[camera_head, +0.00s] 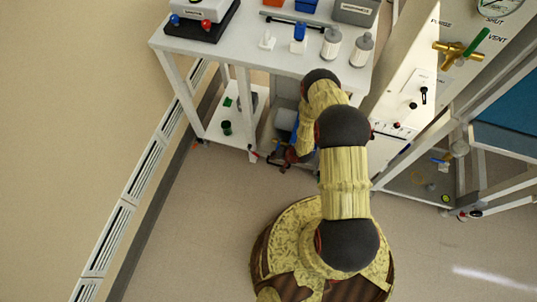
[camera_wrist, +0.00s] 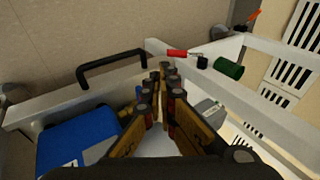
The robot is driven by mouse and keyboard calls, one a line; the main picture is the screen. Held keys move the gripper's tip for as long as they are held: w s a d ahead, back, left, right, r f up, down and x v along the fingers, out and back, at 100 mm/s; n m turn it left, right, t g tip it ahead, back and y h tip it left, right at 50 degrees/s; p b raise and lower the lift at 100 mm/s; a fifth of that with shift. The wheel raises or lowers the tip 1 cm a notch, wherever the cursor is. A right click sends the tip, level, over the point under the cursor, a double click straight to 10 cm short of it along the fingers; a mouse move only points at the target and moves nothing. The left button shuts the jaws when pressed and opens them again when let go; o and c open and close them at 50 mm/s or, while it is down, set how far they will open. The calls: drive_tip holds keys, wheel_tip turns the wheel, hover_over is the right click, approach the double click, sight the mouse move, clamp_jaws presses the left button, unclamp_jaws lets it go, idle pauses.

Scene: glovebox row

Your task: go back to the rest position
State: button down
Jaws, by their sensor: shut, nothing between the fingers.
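My gripper (camera_wrist: 166,68) is shut, with its two fingertips together and nothing between them. In the head view my gripper (camera_head: 288,156) is low at the front of the white table (camera_head: 262,62), around the height of its lower shelf. My arm reaches from the base up and forward to it and partly hides it.
The wrist view shows a blue box (camera_wrist: 80,143), a black handle (camera_wrist: 112,66), a green cylinder (camera_wrist: 229,69) and a red-handled item (camera_wrist: 178,53) near the gripper. White table legs (camera_head: 243,95) stand close by. A panel with a brass valve (camera_head: 455,52) is at right. Open floor (camera_head: 190,240) lies at left.

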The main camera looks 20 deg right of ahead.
drive_tip(key=shift+s+d+r, duration=0.35)
drive_tip(key=shift+s+r, duration=0.05)
drive_tip(key=shift+r, duration=0.05)
idle(0.3)
